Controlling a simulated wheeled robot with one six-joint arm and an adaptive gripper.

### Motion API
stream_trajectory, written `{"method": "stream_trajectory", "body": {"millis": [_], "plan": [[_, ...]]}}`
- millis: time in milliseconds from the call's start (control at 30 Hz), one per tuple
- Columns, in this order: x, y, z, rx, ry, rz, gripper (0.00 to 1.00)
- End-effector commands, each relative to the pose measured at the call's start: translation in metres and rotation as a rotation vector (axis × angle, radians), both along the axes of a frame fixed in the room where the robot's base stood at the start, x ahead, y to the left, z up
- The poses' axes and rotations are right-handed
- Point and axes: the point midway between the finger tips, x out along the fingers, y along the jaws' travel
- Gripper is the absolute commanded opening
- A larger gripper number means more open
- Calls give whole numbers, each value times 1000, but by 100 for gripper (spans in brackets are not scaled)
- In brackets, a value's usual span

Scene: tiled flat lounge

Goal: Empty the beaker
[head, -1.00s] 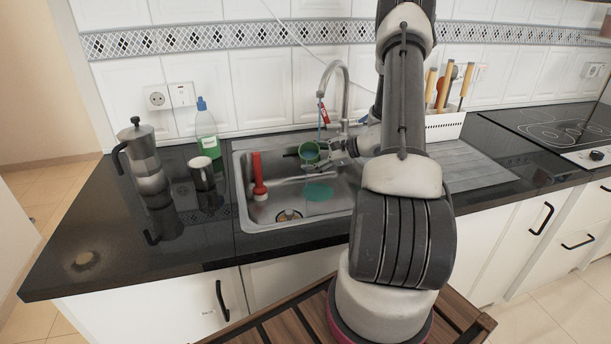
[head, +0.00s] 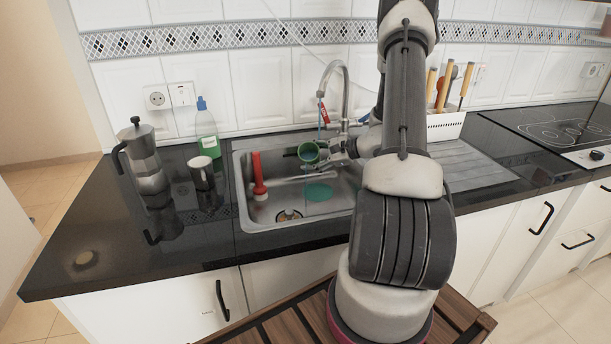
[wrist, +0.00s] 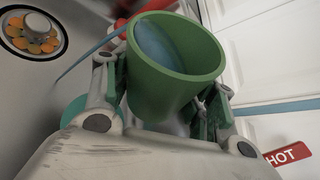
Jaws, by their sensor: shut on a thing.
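The green beaker (head: 309,152) is held over the sink (head: 243,205), tipped on its side with its mouth facing the camera. My gripper (head: 334,152) is shut on it from the right. In the wrist view the beaker (wrist: 165,92) sits between the two fingers of my gripper (wrist: 160,108). A blue patch shows inside it there; I cannot tell whether it is liquid. A teal round patch (head: 318,192) lies on the sink floor below the beaker; I cannot tell if it is liquid or an object.
A tap (head: 345,85) with a red tag arches behind the beaker. A red plunger-like tool (head: 258,175) stands in the sink, left of the beaker. A mug (head: 201,173), a moka pot (head: 143,158) and a bottle (head: 206,130) stand on the counter at left. The front left counter is clear.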

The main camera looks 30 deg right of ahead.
Motion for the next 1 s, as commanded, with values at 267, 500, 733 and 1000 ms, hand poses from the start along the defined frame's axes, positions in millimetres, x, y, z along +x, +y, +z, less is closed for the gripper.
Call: {"method": "stream_trajectory", "body": {"millis": [267, 500, 733, 1000], "plan": [[0, 0, 2, -19, -23, 0, 33], [-1, 1, 4, -37, -42, 0, 33], [-1, 1, 5, -54, -61, 0, 33], [-1, 1, 7, -74, -83, 0, 33]]}}
